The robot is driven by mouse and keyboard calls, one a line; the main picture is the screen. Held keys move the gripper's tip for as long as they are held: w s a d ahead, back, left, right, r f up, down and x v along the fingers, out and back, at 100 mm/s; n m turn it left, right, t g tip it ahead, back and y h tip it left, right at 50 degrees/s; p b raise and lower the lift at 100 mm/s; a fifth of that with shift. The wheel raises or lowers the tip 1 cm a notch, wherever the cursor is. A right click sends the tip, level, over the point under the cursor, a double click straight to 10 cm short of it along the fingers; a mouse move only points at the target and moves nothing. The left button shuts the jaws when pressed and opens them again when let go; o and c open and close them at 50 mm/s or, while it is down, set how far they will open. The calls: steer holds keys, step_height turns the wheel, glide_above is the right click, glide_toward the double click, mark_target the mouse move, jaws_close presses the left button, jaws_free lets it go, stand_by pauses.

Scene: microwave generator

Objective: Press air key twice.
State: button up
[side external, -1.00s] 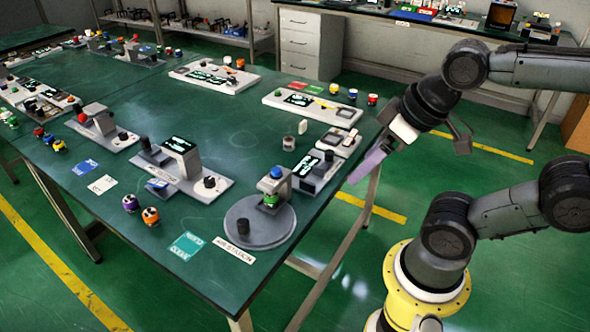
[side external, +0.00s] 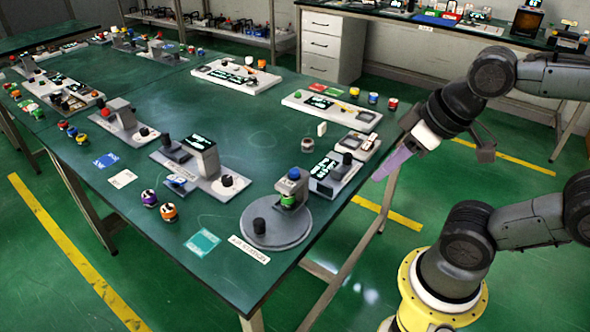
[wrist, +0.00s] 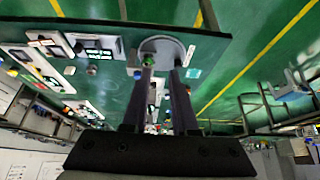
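The air station is a round grey plate (side external: 282,236) at the near right corner of the green table, with a label (side external: 249,249) in front. On it stand a black knob (side external: 259,226) and a grey post with a blue cap (side external: 294,174) on top and a green part (side external: 288,200) below. Which part is the air key I cannot tell. My gripper (side external: 380,176) hangs beyond the table's right edge, apart from the station, its purple fingers pointing down-left. In the wrist view, the two fingers (wrist: 162,62) stand apart with nothing held; the round plate (wrist: 160,42) shows past their tips.
A small grey unit with a dark screen (side external: 328,167) stands close behind the station. A grey bracket device (side external: 202,160) stands to its left. Orange (side external: 168,212) and purple (side external: 149,198) pieces and a teal card (side external: 203,241) lie near the front edge. The tabletop centre is mostly clear.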

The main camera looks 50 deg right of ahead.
jaws_close()
stand_by(1.2)
